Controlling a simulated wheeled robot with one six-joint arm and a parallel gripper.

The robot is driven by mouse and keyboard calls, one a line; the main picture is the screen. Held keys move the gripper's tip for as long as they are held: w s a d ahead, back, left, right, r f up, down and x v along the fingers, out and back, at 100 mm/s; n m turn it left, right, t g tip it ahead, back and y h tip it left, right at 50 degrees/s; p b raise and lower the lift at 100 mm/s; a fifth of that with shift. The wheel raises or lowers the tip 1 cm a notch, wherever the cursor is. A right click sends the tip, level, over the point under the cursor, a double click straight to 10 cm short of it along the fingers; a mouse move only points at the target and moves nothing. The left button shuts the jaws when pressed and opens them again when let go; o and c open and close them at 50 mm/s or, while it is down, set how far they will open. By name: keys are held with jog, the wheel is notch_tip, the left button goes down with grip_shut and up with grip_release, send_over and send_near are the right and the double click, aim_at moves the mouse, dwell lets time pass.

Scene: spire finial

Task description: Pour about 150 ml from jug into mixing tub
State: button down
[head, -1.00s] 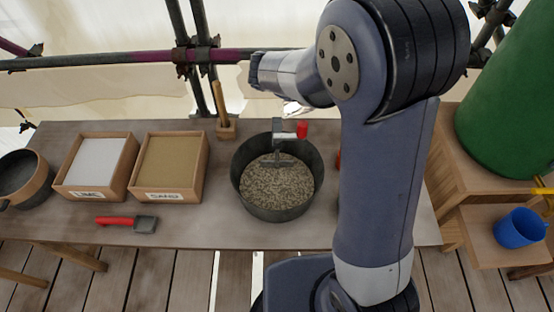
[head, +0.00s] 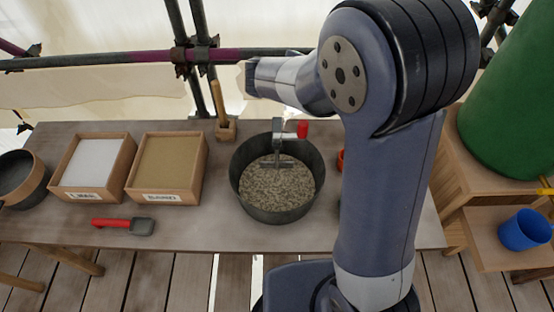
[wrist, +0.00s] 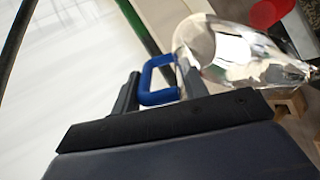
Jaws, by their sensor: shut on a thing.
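The mixing tub (head: 238,190) is a dark round tub on the bench, holding grey, grainy material, with a metal paddle and red crank knob at its rim. In the wrist view, my gripper (wrist: 159,79) is shut on the blue handle of the jug (wrist: 235,50). The jug is clear and shiny and looks tilted; its contents and any pouring cannot be made out. My arm hides the jug and fingers in the head view. A red thing (wrist: 268,12), perhaps the crank knob, shows just beyond the jug.
Left on the bench are a white-filled box (head: 92,168), a sand box (head: 165,168), a red-handled scoop (head: 122,225) and a round pan (head: 22,180). Right are a green barrel (head: 515,90) and blue cup (head: 524,230).

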jog(key=shift+s+f+t+h+b, duration=0.1)
jog(key=shift+t+h+b, duration=0.3)
jog(key=shift+b, duration=0.85)
jog(key=shift+s+a+f+t+h+b, duration=0.1)
jog(key=shift+s+a+t+h+b, duration=0.45)
jog(key=shift+b, duration=1)
jog(key=p, duration=0.1)
jog(key=w+d+r+y+p, duration=0.1)
jog(key=p, duration=0.1)
jog(key=shift+r+g, duration=0.25)
jog(key=w+d+g+y+p, duration=0.1)
jog(key=p, duration=0.4)
jog(key=shift+g+p, duration=0.3)
jog(key=shift+g, duration=0.1)
jog(key=shift+w+d+f+g+y+p, duration=0.1)
jog(key=shift+w+d+g+y+p, duration=0.1)
jog(key=shift+w+g+y+p, duration=0.15)
jog(key=shift+f, duration=0.4)
jog(key=shift+w+d+g+y, duration=0.3)
jog(key=shift+g+y, duration=0.2)
jog(key=shift+g, duration=0.15)
jog(key=shift+w+d, duration=0.1)
jog(key=shift+w, duration=0.05)
